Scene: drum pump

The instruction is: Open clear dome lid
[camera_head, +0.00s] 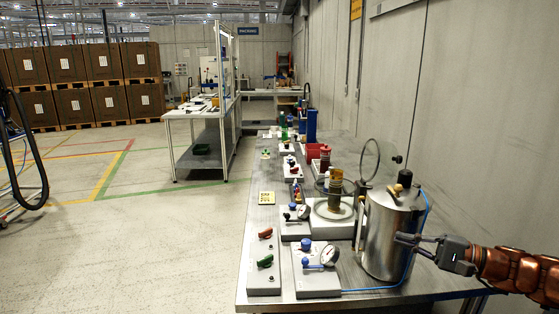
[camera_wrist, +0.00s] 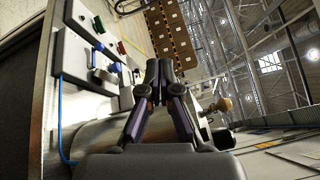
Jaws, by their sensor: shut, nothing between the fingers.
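A clear round piece with a dark ring rim (camera_head: 370,162), which looks like the clear dome lid, stands upright at the wall side of the bench. Beside it, an olive-and-tan bottle (camera_head: 335,186) stands on a round pale base (camera_head: 333,212), with a thin ring around the bottle. I cannot tell whether the lid is fully raised. My gripper (camera_head: 402,238) comes in from the right, in front of the steel tank and apart from the lid. In the wrist view, the gripper's fingers (camera_wrist: 159,76) are together and empty.
The steel tank (camera_head: 386,250) with a black-and-brass top stands between my gripper and the lid. A blue hose runs down beside it. Panels with gauges and red, green and blue handles (camera_head: 316,271) line the near bench.

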